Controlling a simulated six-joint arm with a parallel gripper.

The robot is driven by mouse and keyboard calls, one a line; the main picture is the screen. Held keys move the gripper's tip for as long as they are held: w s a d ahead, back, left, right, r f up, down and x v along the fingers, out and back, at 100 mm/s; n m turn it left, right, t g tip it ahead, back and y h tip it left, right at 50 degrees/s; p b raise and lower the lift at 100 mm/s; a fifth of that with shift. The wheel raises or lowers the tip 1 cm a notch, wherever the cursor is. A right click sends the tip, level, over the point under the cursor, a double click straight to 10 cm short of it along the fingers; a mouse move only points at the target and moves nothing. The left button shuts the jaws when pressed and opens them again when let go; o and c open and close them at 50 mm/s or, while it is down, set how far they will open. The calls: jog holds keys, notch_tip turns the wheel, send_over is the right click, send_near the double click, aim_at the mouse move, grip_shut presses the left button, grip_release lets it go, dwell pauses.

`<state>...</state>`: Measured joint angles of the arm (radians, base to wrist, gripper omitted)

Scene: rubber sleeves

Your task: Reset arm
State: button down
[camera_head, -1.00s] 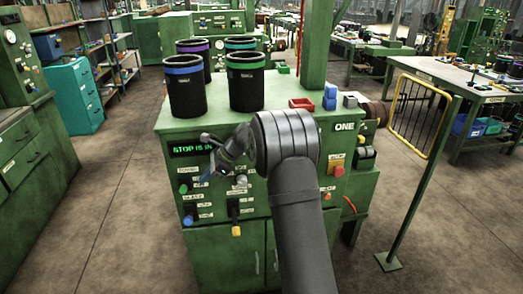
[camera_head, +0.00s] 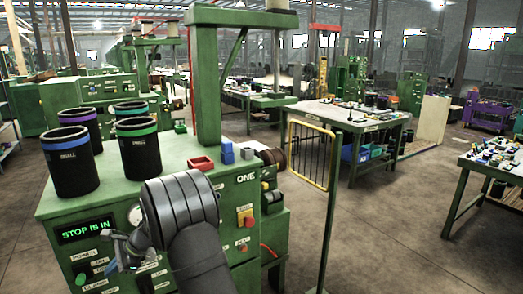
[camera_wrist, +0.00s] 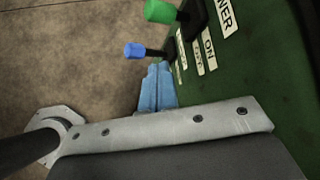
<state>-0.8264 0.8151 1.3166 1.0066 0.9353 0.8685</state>
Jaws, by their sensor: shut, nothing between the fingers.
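My gripper (camera_head: 112,266) is in front of the left part of the green machine's (camera_head: 150,185) control face in the head view. In the wrist view its two blue fingers (camera_wrist: 157,88) are closed together and empty. A lever with a green knob (camera_wrist: 165,12) and one with a blue knob (camera_wrist: 135,50) stick out from the panel just beyond the fingertips. I cannot tell if the fingers touch anything. Black rubber sleeves stand upright on the machine top: blue-banded (camera_head: 71,160), green-banded (camera_head: 138,150), purple-banded (camera_head: 82,122) and teal-banded (camera_head: 130,110).
A lit sign (camera_head: 86,228) reads "STOP IS IN". A red tray (camera_head: 200,163) and blue blocks (camera_head: 227,153) sit by the green post (camera_head: 206,80). A yellow barrier (camera_head: 311,155) stands to the right, before a workbench (camera_head: 345,117). Open floor lies at front right.

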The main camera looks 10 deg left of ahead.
jog(key=shift+s+d+r+n+h, duration=0.1)
jog(key=shift+s+r+n+h, duration=0.2)
jog(key=shift+s, duration=0.2)
jog(key=shift+s+d+r+n+h, duration=0.1)
jog(key=shift+s+r+n+h, duration=0.15)
jog(key=shift+s, duration=0.2)
